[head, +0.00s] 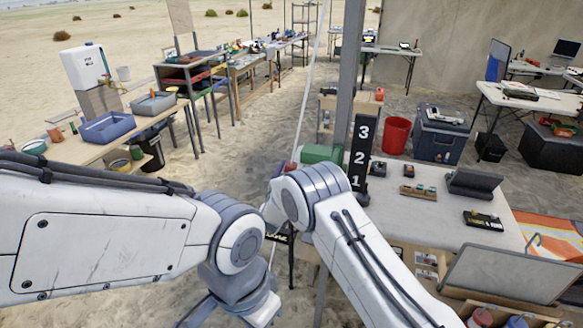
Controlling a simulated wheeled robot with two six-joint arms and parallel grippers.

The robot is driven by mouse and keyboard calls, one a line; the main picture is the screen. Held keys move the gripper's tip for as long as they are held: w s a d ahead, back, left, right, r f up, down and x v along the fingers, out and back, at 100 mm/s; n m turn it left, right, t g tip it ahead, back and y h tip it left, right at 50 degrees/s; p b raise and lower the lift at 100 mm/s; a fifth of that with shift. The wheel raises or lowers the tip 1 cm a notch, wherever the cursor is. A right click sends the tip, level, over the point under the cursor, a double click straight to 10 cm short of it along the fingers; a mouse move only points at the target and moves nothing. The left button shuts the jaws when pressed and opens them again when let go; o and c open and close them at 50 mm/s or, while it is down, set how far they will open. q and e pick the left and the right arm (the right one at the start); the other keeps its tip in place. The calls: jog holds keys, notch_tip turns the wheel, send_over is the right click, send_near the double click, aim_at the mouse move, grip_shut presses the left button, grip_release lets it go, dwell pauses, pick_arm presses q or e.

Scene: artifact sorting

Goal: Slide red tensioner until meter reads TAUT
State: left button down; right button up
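A small red piece (291,167), possibly the tensioner, shows at the lower end of a pale slanting line (307,85), just above my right arm. My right arm comes in from the bottom right and bends at its joint in front of the table's left end, covering what lies behind it. A small dark plate with pale lettering (277,237) shows partly between my arms; its text is too small to read, and I cannot tell if it is the meter. My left arm reaches in from the left and turns down at the bottom. Neither gripper's fingers show.
A grey post (349,70) and a black board numbered 3, 2, 1 (361,150) stand by the white table (410,215). A green box (321,153) is beside them. A tablet (473,184) stands on the table.

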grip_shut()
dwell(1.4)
